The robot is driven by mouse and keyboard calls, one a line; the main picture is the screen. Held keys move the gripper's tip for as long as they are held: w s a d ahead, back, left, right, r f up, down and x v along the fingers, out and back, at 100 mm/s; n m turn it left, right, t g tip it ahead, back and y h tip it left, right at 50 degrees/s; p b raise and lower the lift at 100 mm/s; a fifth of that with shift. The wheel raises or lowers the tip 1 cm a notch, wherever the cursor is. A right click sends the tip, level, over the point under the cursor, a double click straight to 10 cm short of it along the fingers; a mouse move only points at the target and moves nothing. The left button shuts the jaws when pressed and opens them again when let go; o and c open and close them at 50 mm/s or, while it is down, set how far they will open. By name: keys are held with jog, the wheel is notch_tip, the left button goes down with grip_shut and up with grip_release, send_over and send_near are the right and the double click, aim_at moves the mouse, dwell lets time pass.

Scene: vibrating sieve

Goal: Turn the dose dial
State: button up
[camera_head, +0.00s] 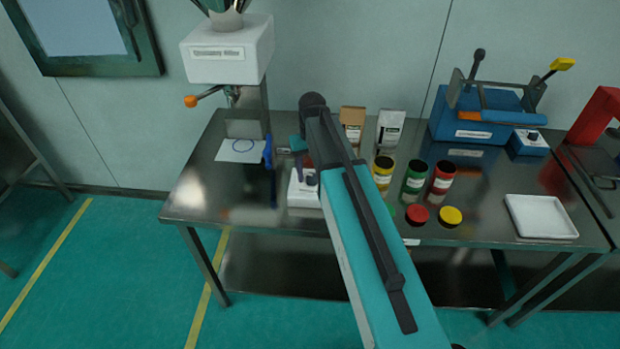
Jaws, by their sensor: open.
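A small white box (301,198) stands near the front of the steel table, left of my teal arm. A dark round knob (311,180) shows on it; it may be the dose dial, but its label is too small to read. My gripper (299,176) points down at this box, its dark finger close to the knob's left side. I cannot tell whether they touch. The gripper is open, and its far side is hard to make out. Another dark knob (533,135) sits on a small blue box (530,146) at the right.
Yellow (383,172), green (414,178) and red (443,179) jars stand right of my arm, with a red lid (417,214) and a yellow lid (450,216) before them. A white tray (541,217) lies at the right. A blue machine (470,118) stands behind.

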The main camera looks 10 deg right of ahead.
jog(key=shift+f, duration=0.55)
jog(key=c, duration=1)
jog(key=shift+a, duration=0.2)
jog(key=shift+c, duration=0.2)
jog(key=shift+d, duration=0.15)
